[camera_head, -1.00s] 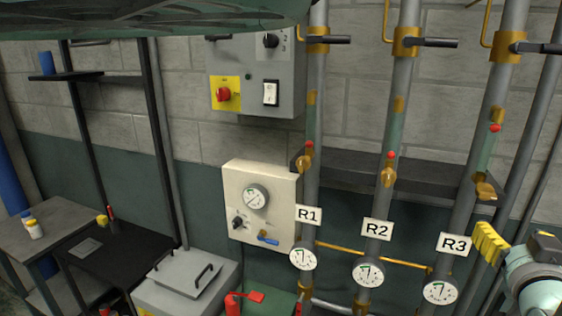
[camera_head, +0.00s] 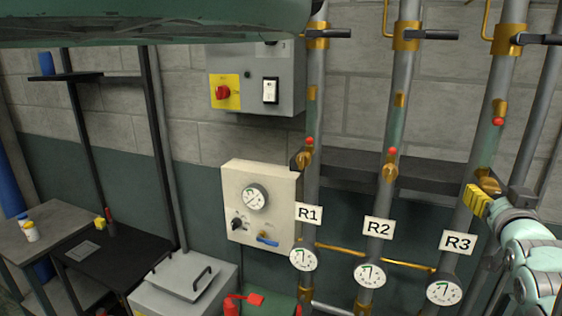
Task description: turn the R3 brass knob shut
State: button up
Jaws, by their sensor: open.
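The R3 brass knob (camera_head: 488,181) sits on the right-hand grey pipe, above the white R3 label (camera_head: 457,241) and its round gauge (camera_head: 444,291). My gripper (camera_head: 480,196) has yellow fingers and is at the knob, just below and in front of it. The fingers partly cover the knob's lower side. The gripper is open. I cannot tell from this view whether the fingers touch the knob or straddle it. My arm reaches in from the lower right.
The R2 brass knob (camera_head: 390,171) and R1 brass knob (camera_head: 304,158) are on the pipes to the left. A dark shelf (camera_head: 350,173) runs behind the pipes. A grey switch box (camera_head: 257,80) and a cream gauge panel (camera_head: 260,205) hang on the wall further left.

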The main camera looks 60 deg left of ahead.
aim_at(492, 193)
jog(key=shift+p+x, duration=1.2)
jog(key=shift+x, duration=0.9)
jog(key=shift+s+a, duration=0.1)
jog(key=shift+a, duration=0.05)
grip_shut()
jog(key=shift+f, duration=0.1)
